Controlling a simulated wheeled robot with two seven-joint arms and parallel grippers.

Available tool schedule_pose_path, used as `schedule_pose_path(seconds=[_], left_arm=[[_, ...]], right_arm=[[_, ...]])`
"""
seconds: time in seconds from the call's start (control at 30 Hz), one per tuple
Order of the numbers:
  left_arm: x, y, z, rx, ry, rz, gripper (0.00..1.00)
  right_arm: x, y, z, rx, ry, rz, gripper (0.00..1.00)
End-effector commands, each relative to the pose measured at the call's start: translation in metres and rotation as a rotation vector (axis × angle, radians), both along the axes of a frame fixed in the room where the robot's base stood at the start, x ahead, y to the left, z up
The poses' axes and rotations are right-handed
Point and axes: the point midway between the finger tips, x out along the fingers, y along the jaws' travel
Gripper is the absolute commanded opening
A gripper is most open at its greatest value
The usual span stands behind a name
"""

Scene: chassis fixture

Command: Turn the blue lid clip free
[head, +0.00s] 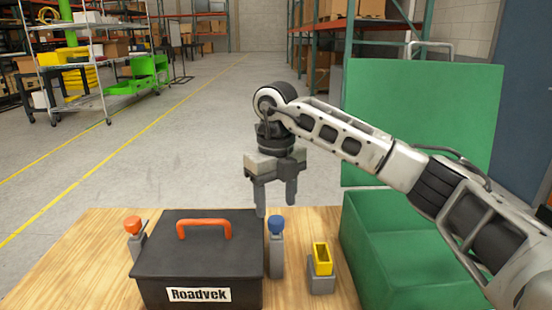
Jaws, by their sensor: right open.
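The blue lid clip (276,226) sits on top of a grey post (276,257) at the right side of the black box (200,257). The box is closed by a dark lid with an orange handle (204,226) and bears a "Roadvek" label. My right gripper (276,203) hangs above the blue clip, fingers pointing down and spread apart. It is open and empty, and its fingertips are apart from the clip in the picture. My left gripper is not in view.
An orange clip (132,225) tops a grey post left of the box. A yellow holder (321,259) on a grey block stands to the right. A green bin (392,240) with a raised green panel (420,110) is further right. The wooden table (75,262) is clear at left.

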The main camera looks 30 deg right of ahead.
Motion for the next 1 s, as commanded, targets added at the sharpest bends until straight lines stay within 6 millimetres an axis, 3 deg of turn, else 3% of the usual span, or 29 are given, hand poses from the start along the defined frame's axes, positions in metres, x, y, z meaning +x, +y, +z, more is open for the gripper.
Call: schedule_pose_path(seconds=[0.2,0.43,0.63,1.0], left_arm=[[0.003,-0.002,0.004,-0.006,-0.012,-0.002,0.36],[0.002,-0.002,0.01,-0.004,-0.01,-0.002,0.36],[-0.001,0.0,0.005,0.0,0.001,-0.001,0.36],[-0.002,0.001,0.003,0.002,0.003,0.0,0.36]], right_arm=[[0.001,0.0,0.059,0.0,-0.007,-0.001,0.54],[0.0,0.0,0.104,0.0,-0.005,-0.001,0.54],[0.0,0.0,0.119,0.0,-0.002,0.0,0.54],[0.0,0.0,0.12,0.0,-0.001,0.0,0.54]])
